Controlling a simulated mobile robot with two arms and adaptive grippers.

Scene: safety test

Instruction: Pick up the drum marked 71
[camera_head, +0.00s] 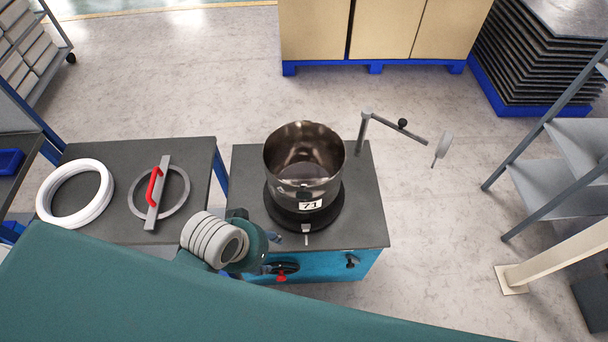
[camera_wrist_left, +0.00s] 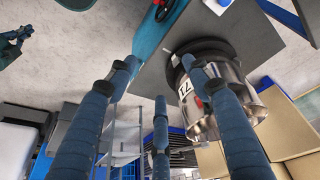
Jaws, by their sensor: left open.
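The drum marked 71 (camera_head: 304,177) is an open metal pot with a white label. It stands upright on a dark round base on the grey-topped blue cabinet (camera_head: 361,211). My left gripper (camera_head: 277,238) is at the cabinet's front left edge, in front of the drum and lower in the picture, mostly hidden by my wrist. In the left wrist view, its blue fingers (camera_wrist_left: 160,76) are spread and empty. The drum (camera_wrist_left: 204,120) shows behind the right finger, which partly covers it. I cannot tell if they touch.
A jointed arm on a post (camera_head: 395,124) rises at the cabinet's right rear. A side table (camera_head: 120,155) at left holds a white ring (camera_head: 75,194) and a grey ring with a red handle (camera_head: 155,193). Shelving (camera_head: 560,180) stands at right. Floor between is clear.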

